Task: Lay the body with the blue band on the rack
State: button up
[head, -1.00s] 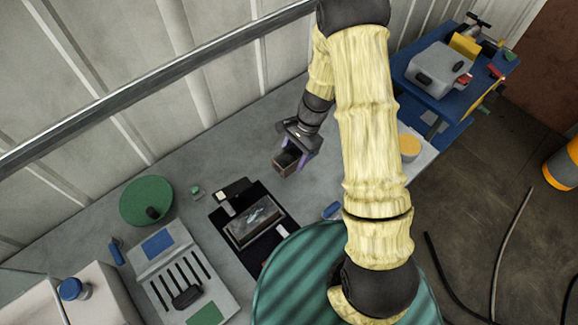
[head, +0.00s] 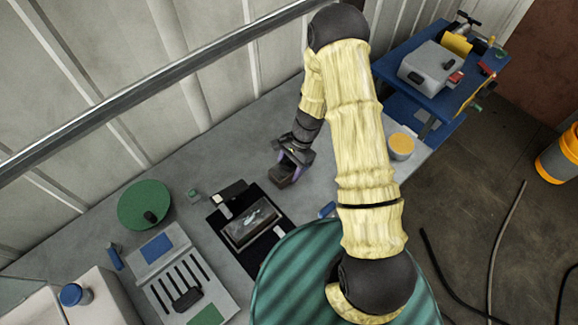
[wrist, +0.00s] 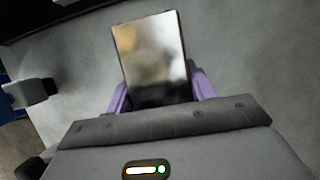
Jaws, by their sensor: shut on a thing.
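My gripper (head: 294,162) is shut on a box-shaped body (head: 282,175), above the grey bench. In the wrist view, the body (wrist: 150,58) shows a shiny, metallic, blurred face between the purple fingers. I cannot make out a blue band on it. A pale slotted rack (head: 222,295) lies at the lower left, well away from my gripper. It has several dark slots, a blue patch (head: 157,248) at its top and a green patch (head: 206,316) at its bottom. A dark piece (head: 187,299) sits on its lower slots.
A black mat (head: 263,200) with a framed grey tray (head: 251,223) lies between my gripper and the rack. A green disc (head: 137,205) carries a dark piece. A small blue item (head: 327,210) lies near the green striped drum (head: 290,275). A railing crosses the back.

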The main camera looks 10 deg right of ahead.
jog(key=shift+f, duration=0.2)
jog(key=o, duration=1.6)
jog(key=shift+o, duration=0.2)
jog(key=shift+r, duration=0.1)
jog(key=shift+r, duration=0.2)
jog(key=b+v, duration=0.1)
jog(key=v, duration=1.1)
jog(key=shift+b, duration=0.4)
jog(key=shift+s, duration=0.1)
